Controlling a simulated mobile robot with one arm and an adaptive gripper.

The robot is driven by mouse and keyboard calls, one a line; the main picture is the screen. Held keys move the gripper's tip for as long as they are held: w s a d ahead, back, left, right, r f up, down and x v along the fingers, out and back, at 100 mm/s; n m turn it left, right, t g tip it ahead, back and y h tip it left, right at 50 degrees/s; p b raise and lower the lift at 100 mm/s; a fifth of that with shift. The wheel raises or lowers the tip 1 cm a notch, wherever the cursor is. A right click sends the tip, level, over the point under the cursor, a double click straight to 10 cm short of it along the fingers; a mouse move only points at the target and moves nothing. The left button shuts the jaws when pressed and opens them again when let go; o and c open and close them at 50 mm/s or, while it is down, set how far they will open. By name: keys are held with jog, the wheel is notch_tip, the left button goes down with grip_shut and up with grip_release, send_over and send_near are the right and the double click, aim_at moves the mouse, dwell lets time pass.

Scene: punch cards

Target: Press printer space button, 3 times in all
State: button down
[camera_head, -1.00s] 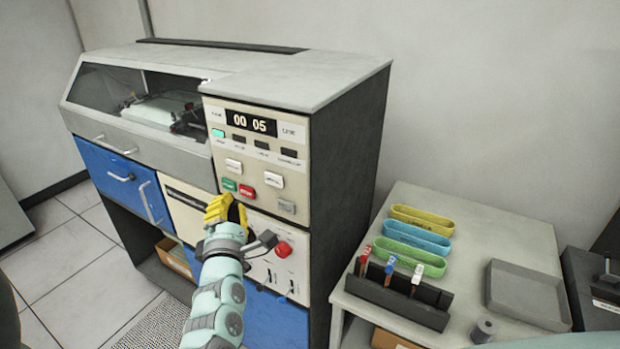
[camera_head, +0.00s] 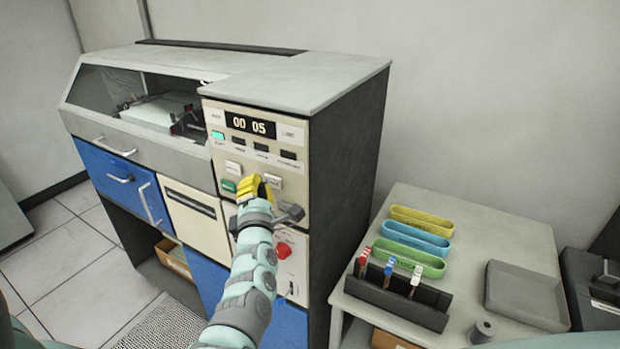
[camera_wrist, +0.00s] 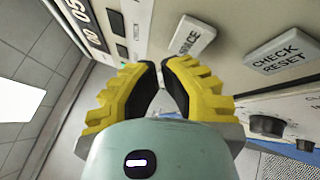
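The printer (camera_head: 345,150) has a beige control panel with a lit display (camera_head: 250,125) reading 00 05. The white SPACE button (camera_wrist: 190,35) shows its label in the wrist view, just ahead of my fingertips and to their right. In the head view the SPACE button (camera_head: 272,181) shows just right of my gripper. My gripper (camera_head: 257,182) has yellow fingers with black pads. In the wrist view its fingertips (camera_wrist: 161,68) are brought together, with nothing held between them. They look apart from the button, but the exact distance is hard to tell.
A CHECK RESET button (camera_wrist: 283,55) lies close beside SPACE. A green button (camera_head: 228,186) and a red knob (camera_head: 283,250) are also near my gripper. A side table (camera_head: 480,225) with coloured trays and a stamp rack stands to the right.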

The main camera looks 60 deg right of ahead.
jog(key=c, duration=1.7)
grip_release()
jog(key=shift+w, duration=0.1)
jog(key=shift+d+f+b, duration=0.1)
jog(key=shift+d+b, duration=0.05)
jog(key=shift+b, duration=0.25)
grip_shut()
jog(key=shift+d, duration=0.25)
jog(key=shift+w+d+b, duration=0.1)
jog(key=shift+d+b, duration=0.3)
jog(key=shift+b, duration=0.35)
jog(key=shift+a, duration=0.15)
jog(key=shift+a+b, duration=0.3)
jog(key=shift+a, duration=0.4)
